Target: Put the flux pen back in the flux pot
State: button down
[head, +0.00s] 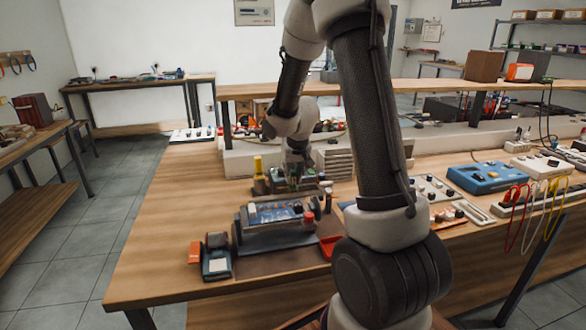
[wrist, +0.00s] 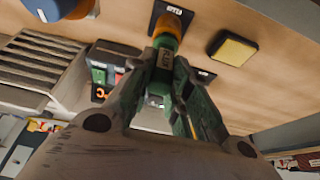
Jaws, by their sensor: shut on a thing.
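In the wrist view, my gripper (wrist: 167,85) is shut on the flux pen (wrist: 164,50), a green cylinder with lettering on its side and an orange end. The pen lies between the two fingers, and its orange end points toward the top of the picture, by a dark labelled square (wrist: 181,13) on the wood. In the head view, my gripper (head: 297,172) is low over the bench, behind the circuit board holder; the pen cannot be told apart there. I cannot identify the flux pot with certainty in either view.
A yellow pad in a dark tray (wrist: 232,48) is right of the pen. A yellow-topped bottle (head: 258,178) stands left of my gripper. The bench's left part (head: 185,200) is clear.

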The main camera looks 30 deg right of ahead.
jog(key=shift+f, duration=0.3)
jog(key=c, duration=1.3)
grip_release()
jog(key=shift+o, duration=0.7)
jog(key=o, duration=0.5)
jog(key=shift+c, duration=0.2)
jog(key=shift+r, duration=3.55)
